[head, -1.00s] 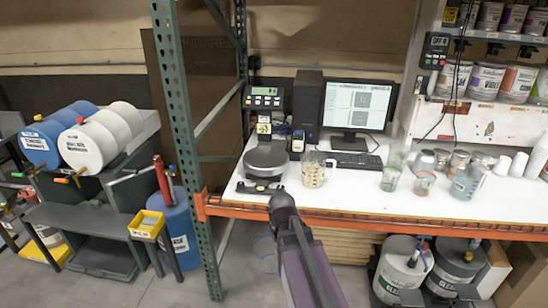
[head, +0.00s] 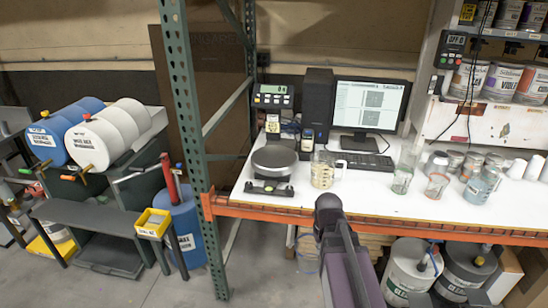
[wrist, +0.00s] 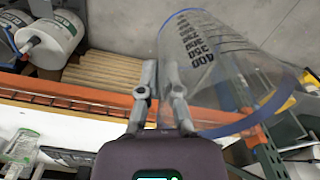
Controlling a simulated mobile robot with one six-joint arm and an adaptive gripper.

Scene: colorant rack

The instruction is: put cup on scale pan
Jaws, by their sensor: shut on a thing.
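A clear cup (wrist: 222,62) with blue rims and printed volume marks fills the upper right of the wrist view, lying slanted there. My gripper (wrist: 162,72) is shut on its wall. In the head view only faint blue outlines of the cup (head: 304,240) show, left of my arm and in front of the orange beam. The scale (head: 268,187) stands on the left of the white worktop, behind and left of the cup. Its round dark pan (head: 274,159) is bare. My fingers are hidden in the head view.
A clear jug with a handle (head: 323,175) stands close right of the scale. Several other vessels stand at the right of the worktop (head: 365,190). The orange beam (head: 385,222) runs along its front edge, and a green post (head: 190,130) rises left of the scale.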

